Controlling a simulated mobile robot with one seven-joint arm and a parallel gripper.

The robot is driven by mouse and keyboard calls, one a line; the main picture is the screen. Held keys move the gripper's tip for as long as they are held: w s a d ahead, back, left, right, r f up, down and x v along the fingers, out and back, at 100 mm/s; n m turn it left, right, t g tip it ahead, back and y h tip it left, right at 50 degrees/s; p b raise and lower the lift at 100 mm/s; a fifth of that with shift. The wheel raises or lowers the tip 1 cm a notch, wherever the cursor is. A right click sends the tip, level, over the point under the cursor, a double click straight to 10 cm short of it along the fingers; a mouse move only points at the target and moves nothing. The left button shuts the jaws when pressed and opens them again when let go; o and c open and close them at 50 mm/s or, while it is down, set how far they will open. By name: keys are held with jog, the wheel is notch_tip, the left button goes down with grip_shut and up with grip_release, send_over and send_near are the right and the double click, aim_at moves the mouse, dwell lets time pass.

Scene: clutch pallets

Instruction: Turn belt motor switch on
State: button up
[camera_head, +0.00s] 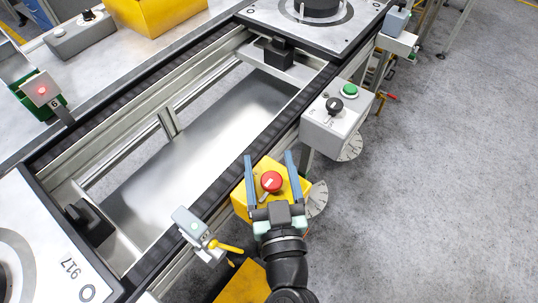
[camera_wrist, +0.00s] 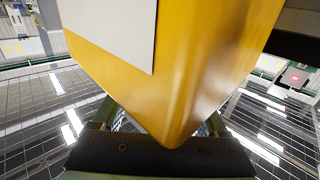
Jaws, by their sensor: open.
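A grey control box (camera_head: 338,125) on the conveyor's right side carries a black rotary knob (camera_head: 334,105) and a green button (camera_head: 350,91). It may be the belt motor switch, but its label is too small to read. A yellow box with a red button (camera_head: 271,181) stands nearer, lower left of the grey box. My gripper (camera_head: 269,158) is open and empty, its two fingers showing on either side of the red button. Whether they touch the yellow box cannot be told. In the wrist view, the yellow box (camera_wrist: 200,60) fills the middle, close to my gripper.
The conveyor (camera_head: 215,125) runs diagonally, with a pallet marked 917 (camera_head: 45,240) at lower left and another pallet (camera_head: 262,14) at the top. A small grey box with a yellow-handled part (camera_head: 225,247) is left of my gripper. The floor at right (camera_head: 450,190) is clear.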

jog(key=shift+w, duration=0.3)
grip_shut()
jog(key=h+p, duration=0.1)
jog(key=m+p, duration=0.1)
jog(key=p, duration=0.1)
jog(key=shift+d+r+h, duration=0.15)
jog(key=shift+r+h, duration=0.1)
jog(key=shift+h, duration=0.15)
jog(key=m+h+p, duration=0.1)
jog(key=h+p, duration=0.1)
jog(key=p, duration=0.1)
jog(key=m+h+p, duration=0.1)
jog(key=p, duration=0.2)
jog(key=shift+d+m+h, duration=0.3)
jog(key=shift+d+h, duration=0.1)
jog(key=shift+f+m+h+p, duration=0.1)
jog(key=shift+m+h+p, duration=0.2)
jog(key=shift+h+p, duration=0.55)
jog(key=shift+d+f+y+p, duration=0.1)
jog(key=shift+y+p, duration=0.15)
jog(key=shift+p, duration=0.1)
jog(key=shift+f, duration=0.1)
